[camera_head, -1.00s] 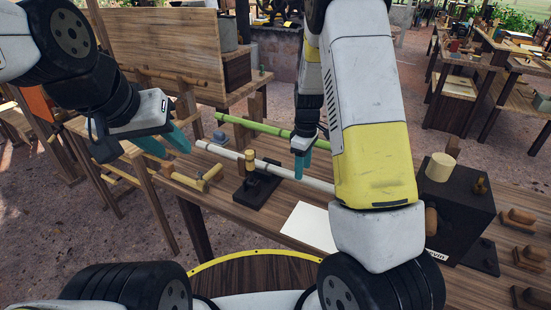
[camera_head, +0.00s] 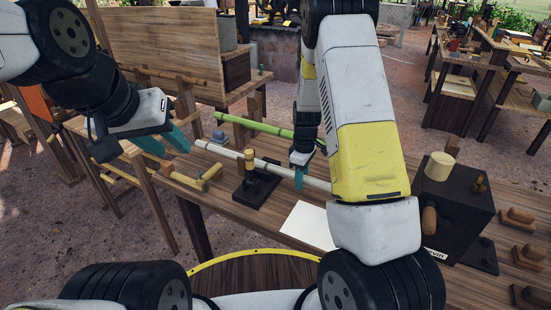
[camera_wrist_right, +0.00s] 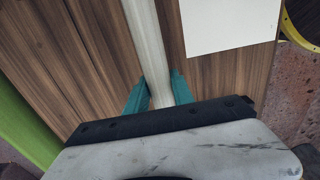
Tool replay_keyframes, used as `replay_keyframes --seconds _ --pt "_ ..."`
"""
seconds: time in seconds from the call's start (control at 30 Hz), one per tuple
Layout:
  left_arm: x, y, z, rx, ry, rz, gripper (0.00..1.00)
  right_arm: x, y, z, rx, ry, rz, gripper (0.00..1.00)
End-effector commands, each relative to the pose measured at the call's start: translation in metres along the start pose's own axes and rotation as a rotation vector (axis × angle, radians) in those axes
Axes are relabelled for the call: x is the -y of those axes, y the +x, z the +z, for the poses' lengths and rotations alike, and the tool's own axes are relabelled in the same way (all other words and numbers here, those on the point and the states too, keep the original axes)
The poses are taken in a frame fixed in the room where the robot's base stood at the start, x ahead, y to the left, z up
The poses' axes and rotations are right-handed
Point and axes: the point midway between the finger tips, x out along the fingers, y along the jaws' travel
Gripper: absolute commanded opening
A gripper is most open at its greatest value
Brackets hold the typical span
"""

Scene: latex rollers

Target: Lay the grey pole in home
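The grey pole (camera_head: 229,154) lies slanting across the workbench, from the far left towards the near right. My right gripper (camera_head: 299,186) reaches down over its middle to right part. In the right wrist view the pole (camera_wrist_right: 148,45) runs between the two teal fingers of that gripper (camera_wrist_right: 158,88). One finger is close on each side; whether they press on it I cannot tell. The pole's right end is hidden behind my right arm. My left gripper (camera_head: 165,143) is open and empty, in the air left of the bench, fingers apart.
A green pole (camera_head: 255,125) lies behind the grey one. A black stand with a wooden post (camera_head: 256,187) and a yellow-ended wooden holder (camera_head: 200,181) are in front. White paper (camera_head: 309,226) lies near the front edge; a black box (camera_head: 460,215) stands at the right.

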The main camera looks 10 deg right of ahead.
Motion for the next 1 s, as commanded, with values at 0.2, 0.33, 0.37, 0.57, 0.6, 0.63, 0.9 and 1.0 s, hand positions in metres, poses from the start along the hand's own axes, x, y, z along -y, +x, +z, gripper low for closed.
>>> replay_keyframes --seconds 0.2,0.33,0.37,0.57,0.6,0.63,0.9,1.0 --pt "0.000 0.000 0.000 0.000 0.000 0.000 0.36 0.000 -0.001 0.000 -0.001 0.000 0.001 0.00" --pt "0.000 0.000 0.000 0.000 0.000 0.000 0.36 -0.001 -0.006 -0.001 -0.002 0.000 0.002 0.00" --pt "0.000 0.000 0.000 0.000 0.000 0.000 0.36 -0.001 -0.007 -0.001 -0.002 0.000 0.002 0.00" --pt "0.000 0.000 0.000 0.000 0.000 0.000 0.36 -0.001 -0.020 -0.001 -0.002 0.001 0.002 0.00" --pt "0.000 0.000 0.000 0.000 0.000 0.000 0.36 -0.001 -0.022 -0.001 -0.002 0.000 0.002 0.00" --pt "0.000 0.000 0.000 0.000 0.000 0.000 0.36 -0.001 -0.024 -0.001 -0.002 0.000 0.002 0.00" --pt "0.000 0.000 0.000 0.000 0.000 0.000 0.36 -0.001 -0.040 -0.001 -0.002 0.001 0.002 0.00" --pt "0.000 0.000 0.000 0.000 0.000 0.000 0.36 -0.001 -0.046 -0.001 -0.002 0.000 0.002 0.00"
